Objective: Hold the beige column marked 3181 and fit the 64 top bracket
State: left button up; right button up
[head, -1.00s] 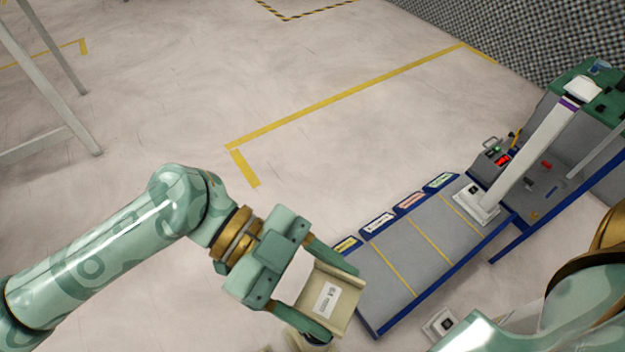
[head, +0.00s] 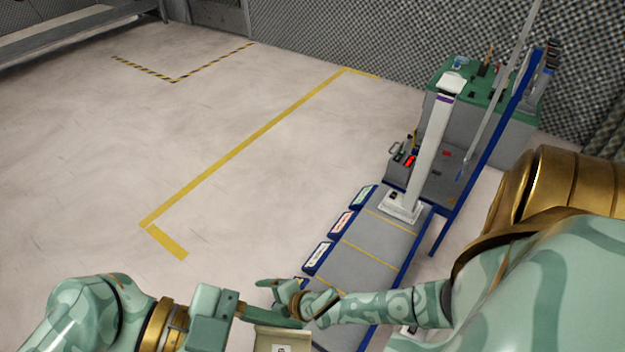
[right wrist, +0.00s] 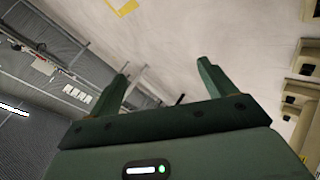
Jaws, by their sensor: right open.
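A beige channel-shaped piece (head: 268,341) with a white label, apparently the column, shows at the bottom of the head view. The label's number is too small to read, and the picture edge cuts off its lower part. My left gripper (head: 270,322) holds this piece; its lower finger is out of view. My right gripper (head: 272,291) is just above the piece, over the near end of the board. In the right wrist view the right gripper (right wrist: 164,70) has its fingers apart with nothing between them. I cannot pick out the 64 top bracket.
A grey board (head: 372,245) with yellow lines and coloured labels lies beyond the grippers. A white post (head: 425,150) on a white foot stands at its far end. A green-topped cabinet (head: 505,95) is behind. Beige blocks (right wrist: 305,65) edge the wrist view. Floor at left is clear.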

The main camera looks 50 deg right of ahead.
jog(key=s+a+n+g+y, duration=0.2)
jog(key=a+n+g+y, duration=0.3)
jog(key=y, duration=0.3)
jog(key=s+d+r+g+y, duration=0.1)
jog(key=s+r+g+y, duration=0.25)
jog(key=s, duration=0.35)
jog(key=s+d+r+g+y, duration=0.1)
jog(key=s+r+g+y, duration=0.25)
jog(key=s, duration=0.35)
jog(key=s+a+g, duration=0.1)
jog(key=a, duration=1.1)
jog(key=shift+s+a+r, duration=0.15)
jog(key=shift+s, duration=0.25)
